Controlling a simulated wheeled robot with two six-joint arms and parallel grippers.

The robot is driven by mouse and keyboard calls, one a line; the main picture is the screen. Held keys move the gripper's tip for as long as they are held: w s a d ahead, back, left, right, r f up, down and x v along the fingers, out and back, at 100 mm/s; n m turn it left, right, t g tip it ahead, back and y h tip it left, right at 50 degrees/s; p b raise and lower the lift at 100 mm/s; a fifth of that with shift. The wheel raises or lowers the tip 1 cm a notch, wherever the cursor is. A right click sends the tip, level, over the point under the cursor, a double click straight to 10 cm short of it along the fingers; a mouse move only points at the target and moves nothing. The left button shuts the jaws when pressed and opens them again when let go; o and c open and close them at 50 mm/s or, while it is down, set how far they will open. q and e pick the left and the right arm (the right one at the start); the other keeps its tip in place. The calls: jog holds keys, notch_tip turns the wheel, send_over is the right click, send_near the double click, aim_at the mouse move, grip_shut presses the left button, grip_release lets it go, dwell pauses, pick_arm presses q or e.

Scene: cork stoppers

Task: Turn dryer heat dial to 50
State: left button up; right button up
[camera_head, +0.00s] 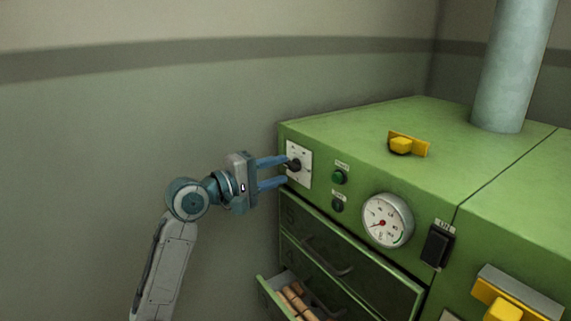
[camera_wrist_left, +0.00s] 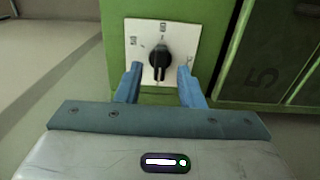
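The heat dial is a black knob (camera_head: 294,165) on a white square plate (camera_head: 304,176) at the left end of the green dryer's front. In the left wrist view the knob (camera_wrist_left: 159,65) sits at the plate's centre, with small marks around it. They are too small to read surely, and I cannot tell which one the knob points at. My left gripper (camera_head: 286,170) is at the plate, its two blue fingers apart. In the left wrist view the fingers (camera_wrist_left: 161,74) stand on either side of the knob's lower part, with gaps. My right gripper is not in view.
Right of the dial are a green button (camera_head: 339,177), a round gauge (camera_head: 387,220) and a black switch (camera_head: 437,246). Below, an open drawer (camera_head: 270,293) holds corks. A yellow piece (camera_head: 408,145) is on the dryer's top.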

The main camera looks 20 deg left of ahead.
aim_at(293, 166)
pick_arm(q)
jog(key=shift+p+x, duration=0.3)
jog(key=shift+x, duration=1.05)
jog(key=c, duration=0.7)
